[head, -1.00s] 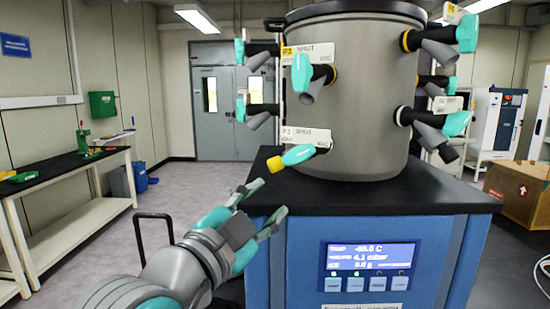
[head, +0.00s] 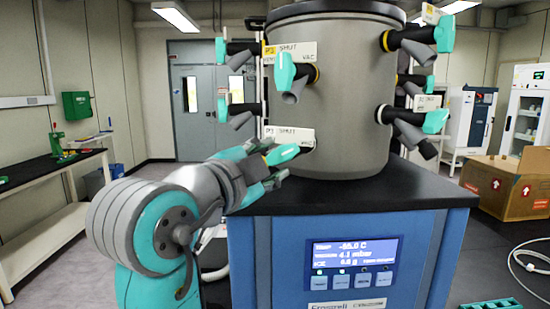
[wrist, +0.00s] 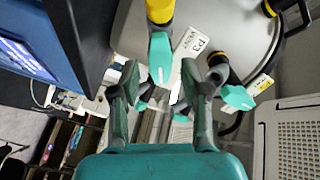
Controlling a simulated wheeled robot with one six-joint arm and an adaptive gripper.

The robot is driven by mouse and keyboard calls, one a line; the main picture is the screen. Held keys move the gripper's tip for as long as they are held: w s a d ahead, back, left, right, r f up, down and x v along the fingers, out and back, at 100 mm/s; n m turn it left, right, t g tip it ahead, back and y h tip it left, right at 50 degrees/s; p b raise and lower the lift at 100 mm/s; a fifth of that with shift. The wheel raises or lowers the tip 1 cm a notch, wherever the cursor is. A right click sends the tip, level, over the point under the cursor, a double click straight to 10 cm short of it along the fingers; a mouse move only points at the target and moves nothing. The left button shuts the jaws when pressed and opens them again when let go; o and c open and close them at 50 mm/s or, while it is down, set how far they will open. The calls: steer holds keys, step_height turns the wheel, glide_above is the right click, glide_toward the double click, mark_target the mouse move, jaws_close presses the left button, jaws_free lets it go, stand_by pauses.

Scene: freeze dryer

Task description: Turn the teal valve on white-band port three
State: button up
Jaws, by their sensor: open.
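The teal valve handle of port P3 (head: 284,154) is low on the front of the grey drum, below a white P3 SHUT label (head: 290,136). My gripper (head: 270,170) is close by it from the left and partly covers it. I cannot tell whether a finger touches the handle.
Several other teal-handled ports ring the drum (head: 345,90), including one just above (head: 285,72) and one right (head: 435,121). The drum stands on a black-topped blue cabinet (head: 430,193) with a display (head: 350,265). A cardboard box (head: 510,185) stands at right.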

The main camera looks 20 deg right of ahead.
mark_target(282, 155)
steer(key=shift+x, duration=1.25)
jaws_close()
steer(key=n, duration=0.5)
steer(key=shift+s+n, duration=0.1)
steer(key=shift+n, duration=0.3)
steer(key=n, duration=0.5)
steer(key=shift+s+d+f+n, duration=0.1)
steer(key=shift+n, duration=0.3)
